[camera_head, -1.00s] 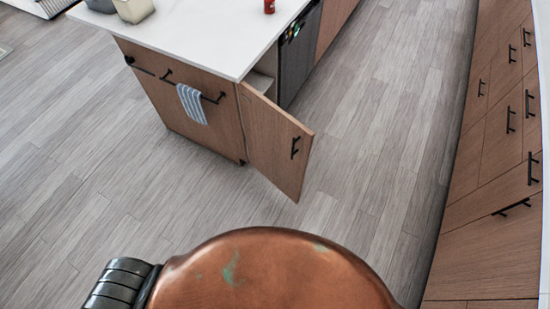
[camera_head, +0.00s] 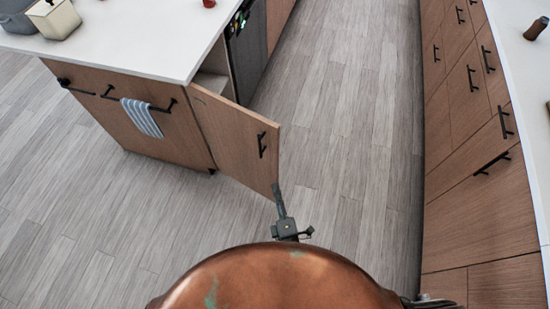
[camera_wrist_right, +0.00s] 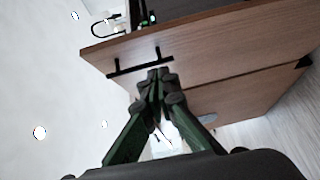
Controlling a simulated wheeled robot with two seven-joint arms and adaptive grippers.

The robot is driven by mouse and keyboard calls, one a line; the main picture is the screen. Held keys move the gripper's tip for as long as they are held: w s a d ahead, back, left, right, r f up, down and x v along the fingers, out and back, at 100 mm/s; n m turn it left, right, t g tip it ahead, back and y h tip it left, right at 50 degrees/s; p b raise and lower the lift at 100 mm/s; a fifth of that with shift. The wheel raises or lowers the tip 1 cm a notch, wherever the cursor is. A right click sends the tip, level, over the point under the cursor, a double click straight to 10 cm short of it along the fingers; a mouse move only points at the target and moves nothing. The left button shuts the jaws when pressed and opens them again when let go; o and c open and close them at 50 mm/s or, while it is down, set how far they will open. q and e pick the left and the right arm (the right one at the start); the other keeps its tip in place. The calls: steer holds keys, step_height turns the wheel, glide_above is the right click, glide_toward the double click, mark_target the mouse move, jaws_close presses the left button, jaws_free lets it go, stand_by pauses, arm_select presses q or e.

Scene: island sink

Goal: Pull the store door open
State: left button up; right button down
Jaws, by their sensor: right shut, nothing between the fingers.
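The store door (camera_head: 237,138) is a wooden cabinet door at the island's corner. It stands ajar, swung out from the island, with a dark gap behind its top edge. Its black bar handle (camera_head: 262,145) is near the free edge. My right gripper (camera_head: 277,190) is at the door's lower free corner, below the handle, shut and empty. In the right wrist view the closed fingertips (camera_wrist_right: 156,76) are close to a black bar handle (camera_wrist_right: 140,62) on a wooden panel (camera_wrist_right: 215,48); I cannot tell whether they touch. My left gripper is out of view.
The island's white top (camera_head: 130,38) carries containers and a red item (camera_head: 209,3). A striped towel (camera_head: 142,118) hangs from a rail on the island's end. A drawer run (camera_head: 480,130) stands along the right. Grey floor (camera_head: 345,130) is clear between them.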

steer(key=w, duration=0.4)
steer(key=w+r, duration=0.1)
steer(key=w, duration=0.2)
steer(key=w+a+b, duration=0.1)
steer(key=w, duration=0.3)
steer(key=shift+w+r, duration=0.15)
steer(key=shift+w, duration=0.2)
steer(key=shift+w+d, duration=0.3)
steer(key=shift+w, duration=0.2)
